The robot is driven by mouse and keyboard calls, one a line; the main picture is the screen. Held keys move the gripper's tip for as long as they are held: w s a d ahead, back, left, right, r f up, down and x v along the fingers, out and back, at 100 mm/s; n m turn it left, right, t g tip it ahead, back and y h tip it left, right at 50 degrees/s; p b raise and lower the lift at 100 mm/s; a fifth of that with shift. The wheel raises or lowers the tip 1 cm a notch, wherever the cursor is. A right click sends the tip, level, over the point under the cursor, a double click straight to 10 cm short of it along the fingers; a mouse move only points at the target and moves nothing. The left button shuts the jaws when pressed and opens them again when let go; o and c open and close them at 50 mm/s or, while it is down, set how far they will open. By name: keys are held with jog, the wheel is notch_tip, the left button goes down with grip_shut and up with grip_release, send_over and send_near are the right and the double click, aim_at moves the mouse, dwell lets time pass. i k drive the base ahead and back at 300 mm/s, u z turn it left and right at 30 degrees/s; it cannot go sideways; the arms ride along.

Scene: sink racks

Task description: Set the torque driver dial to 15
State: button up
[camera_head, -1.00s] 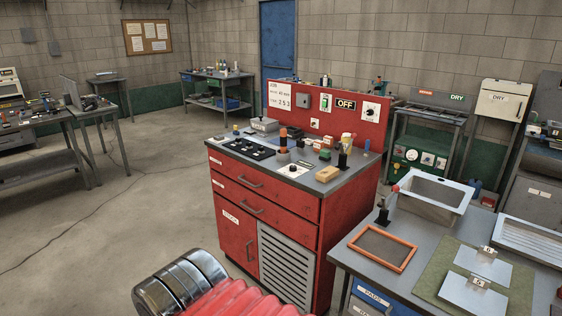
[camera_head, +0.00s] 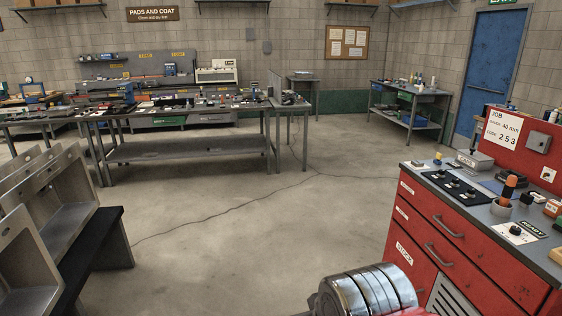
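I cannot pick out the torque driver for certain in the camera_head view. My gripper is out of view; only a chrome and red part of my own body shows at the bottom.
The red cabinet (camera_head: 440,235) stands close at the right, with a job sign (camera_head: 503,128) on its back panel. Long workbenches (camera_head: 190,147) with small tools line the back left. Grey racks (camera_head: 60,215) stand at the left edge. The floor (camera_head: 245,235) between is clear.

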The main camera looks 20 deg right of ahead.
aim_at(514, 230)
jog(key=z, duration=1.55)
jog(key=i, duration=1.65)
jog(key=z, duration=0.05)
